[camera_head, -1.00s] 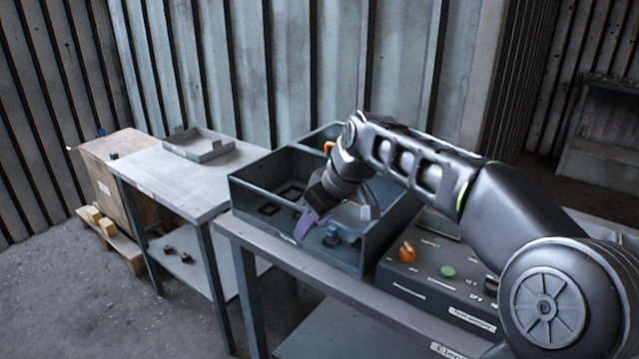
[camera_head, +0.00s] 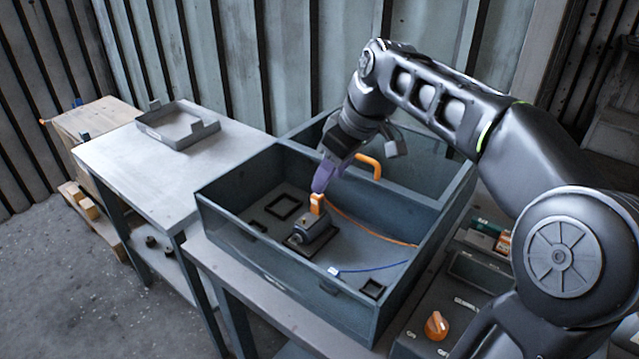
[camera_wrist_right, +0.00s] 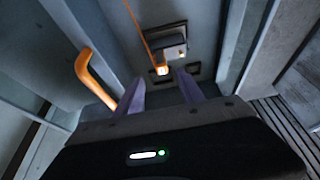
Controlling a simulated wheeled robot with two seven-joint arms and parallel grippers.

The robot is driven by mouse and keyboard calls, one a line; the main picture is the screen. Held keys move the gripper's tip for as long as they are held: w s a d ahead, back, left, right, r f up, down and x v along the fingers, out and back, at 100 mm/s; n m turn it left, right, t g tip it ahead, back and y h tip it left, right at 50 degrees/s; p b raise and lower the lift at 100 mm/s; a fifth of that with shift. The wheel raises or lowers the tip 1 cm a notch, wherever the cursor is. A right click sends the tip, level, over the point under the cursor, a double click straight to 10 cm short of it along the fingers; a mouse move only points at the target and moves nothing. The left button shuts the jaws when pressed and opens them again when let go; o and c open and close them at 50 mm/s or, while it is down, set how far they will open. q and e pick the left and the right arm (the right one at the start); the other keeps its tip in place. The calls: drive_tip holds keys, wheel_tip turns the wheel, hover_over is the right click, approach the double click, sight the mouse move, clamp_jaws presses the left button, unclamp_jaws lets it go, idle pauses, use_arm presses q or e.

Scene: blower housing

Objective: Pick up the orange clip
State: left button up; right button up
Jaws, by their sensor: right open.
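The small orange clip (camera_head: 318,203) stands upright at the block (camera_head: 312,232) inside the blue-grey bin (camera_head: 262,262). An orange cable runs right from beside it. My right gripper (camera_head: 321,182) reaches down into the bin with its purple fingertips just above the clip. In the right wrist view, the open fingers (camera_wrist_right: 160,78) point towards the clip (camera_wrist_right: 161,70), which lies between their tips in the picture. I cannot tell whether the fingers touch it. My left gripper is out of view.
An orange handle (camera_head: 369,164) rises close to the right gripper, and shows left of the fingers in the wrist view (camera_wrist_right: 93,76). A blue cable (camera_head: 372,268) lies on the bin floor. A control box with an orange knob (camera_head: 436,326) stands right. A side table (camera_head: 150,185) holds a tray (camera_head: 178,128).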

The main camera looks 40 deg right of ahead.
sight(318, 198)
drive_tip(key=shift+x, duration=1.15)
drive_tip(key=shift+a+f, duration=0.15)
drive_tip(key=shift+a, duration=0.05)
drive_tip(key=x, duration=0.5)
drive_tip(key=shift+w, duration=0.1)
drive_tip(key=shift+c, duration=0.5)
clamp_jaws()
